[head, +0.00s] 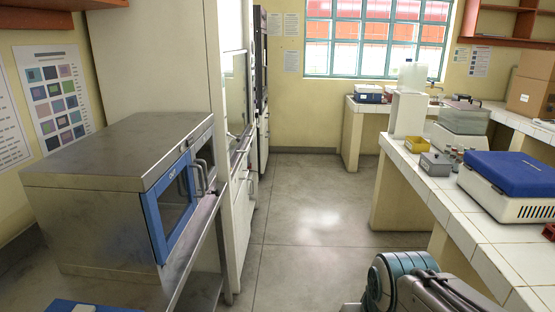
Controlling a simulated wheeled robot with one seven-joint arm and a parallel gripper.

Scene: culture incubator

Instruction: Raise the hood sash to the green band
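A tall white cabinet (160,60) stands left of the aisle, and its front is seen at a steep angle. A glass panel (237,88), which looks like the hood sash, is set in that front above white lower doors (240,205). I cannot tell how high the sash stands, and I cannot make out a green band. Part of my arm shows at the bottom right edge, but my gripper is out of view.
A steel incubator (115,150) with a blue-framed door (176,205) stands on a bench at the near left. A tiled counter (470,232) runs along the right, carrying a blue-lidded device (510,172). The grey floor (310,220) between them is clear.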

